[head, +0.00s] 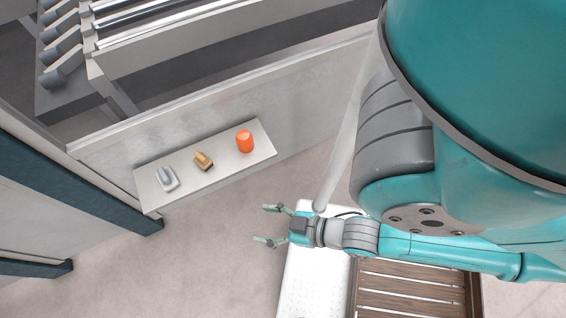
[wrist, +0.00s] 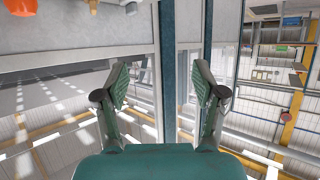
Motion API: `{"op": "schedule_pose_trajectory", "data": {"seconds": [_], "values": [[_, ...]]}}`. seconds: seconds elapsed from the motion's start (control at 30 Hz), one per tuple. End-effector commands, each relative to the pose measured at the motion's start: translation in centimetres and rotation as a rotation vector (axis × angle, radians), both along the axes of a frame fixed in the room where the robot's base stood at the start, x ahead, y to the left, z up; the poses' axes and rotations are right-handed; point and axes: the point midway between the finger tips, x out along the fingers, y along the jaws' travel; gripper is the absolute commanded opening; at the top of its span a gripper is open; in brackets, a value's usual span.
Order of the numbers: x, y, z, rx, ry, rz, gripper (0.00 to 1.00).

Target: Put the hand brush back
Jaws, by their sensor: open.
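A small tan-brown block-shaped object (head: 203,161), which looks like the hand brush, lies in the middle of a pale shelf (head: 225,173) in the head view. A bit of a tan object (wrist: 92,4) shows at the top edge of the wrist view, cut off. My gripper (head: 268,225) is open and empty, to the right of and below the shelf in the head view, apart from it. Its two fingers also stand spread with nothing between them in the wrist view (wrist: 160,88).
On the same shelf, an orange cylinder (head: 244,141) stands to the right and a grey-white object (head: 166,178) lies to the left. A white perforated surface (head: 304,285) and a brown slatted wooden crate (head: 378,268) are below my arm. A machine frame (head: 190,50) rises behind the shelf panel. Floor is clear at lower left.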

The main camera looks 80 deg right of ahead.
Motion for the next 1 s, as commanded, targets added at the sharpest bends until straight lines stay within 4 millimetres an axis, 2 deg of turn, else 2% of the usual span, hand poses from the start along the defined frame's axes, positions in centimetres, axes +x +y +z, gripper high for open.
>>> {"op": "schedule_pose_trajectory", "data": {"seconds": [0.03,0.1,0.2,0.3,0.43,1.0], "values": [[-1.2,0.3,1.3,-0.002,-0.025,0.015,0.69],[-2.3,0.5,3.2,-0.006,-0.066,0.031,0.69],[-3.3,0.8,5.2,-0.009,-0.113,0.047,0.69],[-3.9,0.9,6.4,-0.011,-0.139,0.055,0.69],[-4.1,0.9,6.9,-0.012,-0.15,0.058,0.69],[-4.0,0.9,6.8,-0.011,-0.15,0.058,0.69]]}}
